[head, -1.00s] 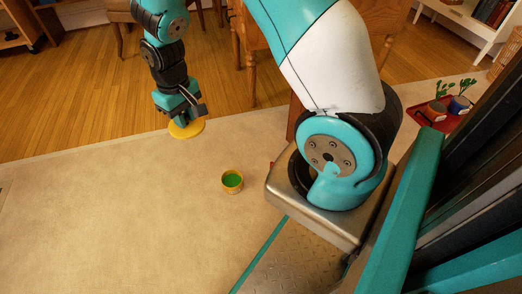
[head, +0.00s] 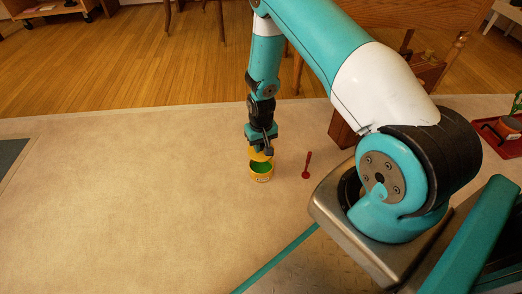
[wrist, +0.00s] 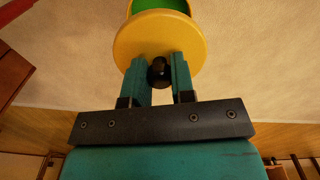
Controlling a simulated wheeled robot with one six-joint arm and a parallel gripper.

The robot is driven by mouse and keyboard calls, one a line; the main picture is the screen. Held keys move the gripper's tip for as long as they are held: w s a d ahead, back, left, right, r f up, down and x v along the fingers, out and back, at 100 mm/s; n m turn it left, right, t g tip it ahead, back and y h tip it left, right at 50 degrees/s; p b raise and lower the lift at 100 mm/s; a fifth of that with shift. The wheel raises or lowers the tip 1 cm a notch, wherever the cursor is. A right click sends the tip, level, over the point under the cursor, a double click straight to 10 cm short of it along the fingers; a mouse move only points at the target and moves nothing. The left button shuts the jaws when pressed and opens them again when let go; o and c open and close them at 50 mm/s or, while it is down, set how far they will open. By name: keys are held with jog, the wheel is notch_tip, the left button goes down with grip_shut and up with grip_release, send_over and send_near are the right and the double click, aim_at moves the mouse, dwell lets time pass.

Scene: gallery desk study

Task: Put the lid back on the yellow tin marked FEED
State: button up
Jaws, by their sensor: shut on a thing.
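The lid is off the tin's mouth; the exact gap is hard to tell.
A red scoop-like thing (head: 307,166) lies right of the tin, between it and my arm's base. A red tray (head: 508,145) with a pot is at the far right. Wooden furniture stands behind.

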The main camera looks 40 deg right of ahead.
jog(key=shift+f+b, duration=2.55)
jog(key=shift+f, duration=0.65)
jog(key=shift+s+p, duration=0.1)
jog(key=shift+p, duration=0.45)
jog(key=shift+f+p, duration=0.2)
jog(key=shift+p, duration=0.1)
jog(key=o, duration=1.5)
jog(key=shift+c, duration=0.2)
jog(key=shift+r, duration=0.1)
